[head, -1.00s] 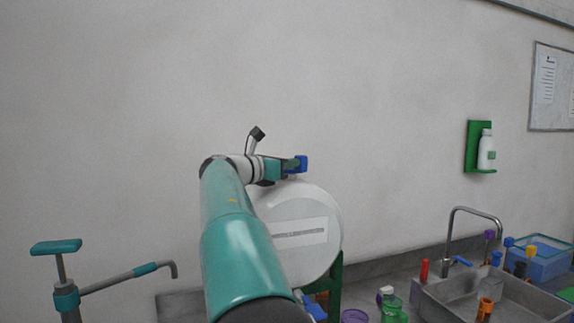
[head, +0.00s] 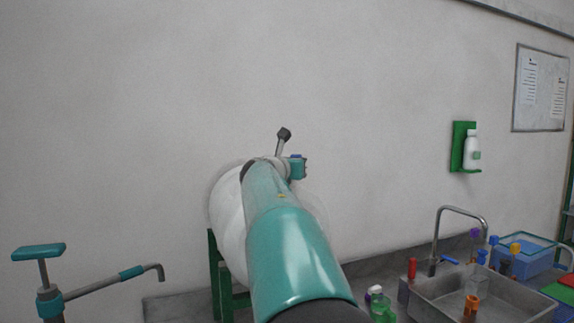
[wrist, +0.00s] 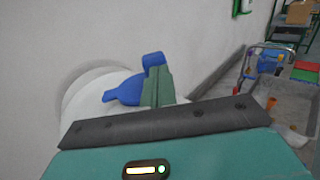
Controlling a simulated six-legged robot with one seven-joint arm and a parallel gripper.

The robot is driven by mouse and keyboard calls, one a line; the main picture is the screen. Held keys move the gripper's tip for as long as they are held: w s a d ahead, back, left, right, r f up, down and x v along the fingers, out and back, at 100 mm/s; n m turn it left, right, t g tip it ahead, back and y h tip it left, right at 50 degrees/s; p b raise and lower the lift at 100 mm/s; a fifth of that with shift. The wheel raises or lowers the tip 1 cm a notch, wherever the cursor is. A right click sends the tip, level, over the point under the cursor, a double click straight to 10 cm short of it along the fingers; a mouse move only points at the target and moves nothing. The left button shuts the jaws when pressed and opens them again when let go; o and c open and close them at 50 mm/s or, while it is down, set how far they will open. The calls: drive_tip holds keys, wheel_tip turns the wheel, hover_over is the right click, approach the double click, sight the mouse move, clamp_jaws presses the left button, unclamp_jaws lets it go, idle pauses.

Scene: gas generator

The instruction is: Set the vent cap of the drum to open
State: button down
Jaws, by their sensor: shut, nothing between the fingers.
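The white drum (head: 226,215) lies on its side on a green stand. My arm hides much of it in the head view. Its pale rounded side also shows in the wrist view (wrist: 85,97). A blue part (wrist: 124,91), which looks like the vent cap, shows at the drum's top, left of my fingers, with a blue block above. My gripper (wrist: 158,88) is shut and empty, close beside the blue part; I cannot tell if they touch. In the head view my gripper (head: 297,168) is at the drum's upper right, with little of the cap visible.
A sink (head: 472,298) with a tap and coloured items stands at the right, with a blue bin (head: 530,258) behind it. A green bottle (head: 380,305) stands left of the sink. A teal-handled pump (head: 45,270) stands at the left. The wall is close behind the drum.

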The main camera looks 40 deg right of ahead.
drive_tip(key=shift+d, duration=0.65)
drive_tip(key=shift+w+d, duration=0.3)
drive_tip(key=shift+d, duration=0.2)
